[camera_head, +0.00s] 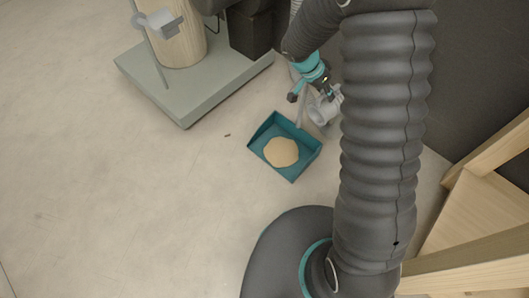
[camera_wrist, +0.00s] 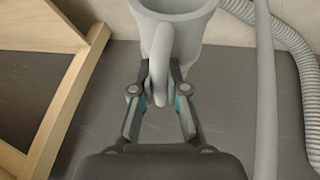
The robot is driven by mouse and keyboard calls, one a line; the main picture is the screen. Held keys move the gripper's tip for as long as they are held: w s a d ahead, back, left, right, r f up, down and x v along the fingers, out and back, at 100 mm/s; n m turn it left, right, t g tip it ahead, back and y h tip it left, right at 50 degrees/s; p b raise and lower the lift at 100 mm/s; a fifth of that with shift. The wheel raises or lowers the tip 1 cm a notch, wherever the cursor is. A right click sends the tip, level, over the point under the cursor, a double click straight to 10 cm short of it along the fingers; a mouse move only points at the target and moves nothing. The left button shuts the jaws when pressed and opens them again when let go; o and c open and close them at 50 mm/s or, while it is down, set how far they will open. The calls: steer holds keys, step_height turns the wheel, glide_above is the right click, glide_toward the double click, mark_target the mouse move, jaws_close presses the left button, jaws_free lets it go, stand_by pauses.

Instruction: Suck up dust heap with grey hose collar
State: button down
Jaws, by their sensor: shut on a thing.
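The dust heap (camera_head: 281,152) is a flat tan pile lying in a teal dustpan (camera_head: 310,148) on the floor in the head view. The grey hose collar (camera_head: 318,113) is a light grey ring with a handle, just right of the dustpan. In the wrist view the collar (camera_wrist: 182,22) is large at the top, with its handle hanging between the fingers. My gripper (camera_wrist: 160,88) is shut on that handle; it also shows in the head view (camera_head: 326,94). The collar is apart from the heap in the head view. My arm hides part of the area to the right.
A grey platform (camera_head: 190,88) with a wooden cylinder (camera_head: 180,45) stands at the upper left. A wooden frame (camera_head: 480,215) stands at the right. A ribbed grey hose (camera_wrist: 285,50) runs along the right of the wrist view. The floor left of the dustpan is largely clear.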

steer(key=s+a+f+m+g+y+p, duration=0.1)
steer(key=s+a+f+m+g+y, duration=0.7)
steer(key=m, duration=0.5)
steer(key=s+a+f+m+g+y, duration=0.35)
steer(key=a+f+m, duration=0.25)
steer(key=f+m, duration=0.45)
steer(key=w+a+f+m+t+y, duration=0.1)
steer(key=a+f+m+t+y, duration=0.3)
steer(key=m+t+y, duration=0.55)
steer(key=w+d+f+m+b, duration=0.1)
steer(key=w+d+f+b, duration=0.1)
steer(key=f, duration=0.3)
steer(key=w+d+f+m+h+b, duration=0.1)
steer(key=w+d+f+m+b, duration=0.1)
steer(key=w+f+b, duration=0.1)
steer(key=shift+w+d+f+g, duration=0.3)
steer(key=shift+w+f, duration=0.55)
steer(key=shift+f, duration=0.35)
steer(key=shift+w, duration=0.1)
